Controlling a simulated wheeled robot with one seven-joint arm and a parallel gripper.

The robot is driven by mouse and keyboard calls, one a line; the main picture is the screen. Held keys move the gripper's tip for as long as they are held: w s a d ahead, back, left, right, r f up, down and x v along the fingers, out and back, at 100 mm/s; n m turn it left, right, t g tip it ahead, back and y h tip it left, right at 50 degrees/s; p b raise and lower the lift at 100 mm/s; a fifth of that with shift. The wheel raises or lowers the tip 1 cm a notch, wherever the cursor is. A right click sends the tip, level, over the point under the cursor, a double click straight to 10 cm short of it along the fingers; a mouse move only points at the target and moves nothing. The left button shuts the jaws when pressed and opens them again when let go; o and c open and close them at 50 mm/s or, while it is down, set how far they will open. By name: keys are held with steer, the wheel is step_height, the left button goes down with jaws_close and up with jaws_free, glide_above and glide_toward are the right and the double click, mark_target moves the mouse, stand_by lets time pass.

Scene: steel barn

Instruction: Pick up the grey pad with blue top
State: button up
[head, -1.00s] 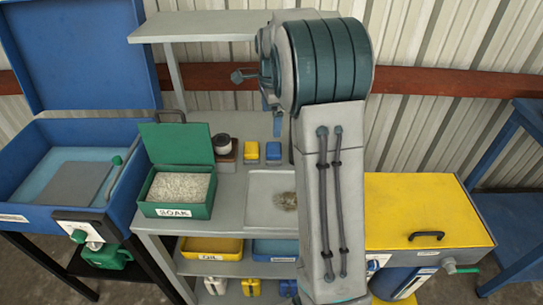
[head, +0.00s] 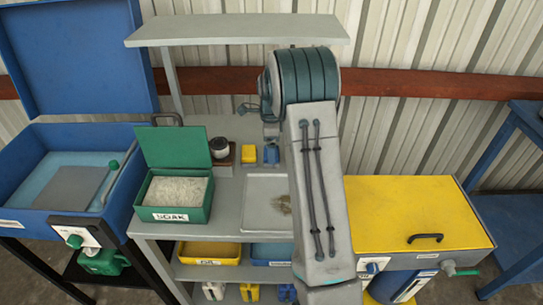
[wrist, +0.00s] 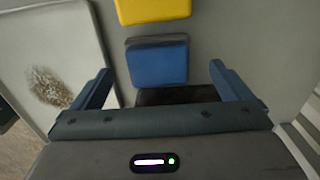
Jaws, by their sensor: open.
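The grey pad with blue top (wrist: 158,64) lies flat on the grey bench. In the wrist view its blue top faces me, with a dark grey edge along its far side. My gripper (wrist: 160,72) is open, with one blue finger on each side of the pad in the wrist view. The fingers look apart from the pad, and I cannot tell their exact height above it. In the head view my gripper (head: 271,152) hangs over the pad's place.
A yellow-topped pad (head: 249,153) lies beside the blue one. A dark item (wrist: 178,96) sits on its other side, partly hidden by my gripper. A stained tray (head: 262,190) lies in front. A green SOAK box (head: 176,214) stands left, and a shelf (head: 235,30) overhangs behind.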

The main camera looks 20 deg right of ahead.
step_height(320, 180, down, 4)
steer(key=shift+s+f, duration=0.1)
steer(key=c, duration=1.1)
steer(key=shift+o, duration=0.2)
step_height(320, 180, up, 10)
steer(key=shift+r, duration=0.15)
steer(key=shift+o, duration=0.4)
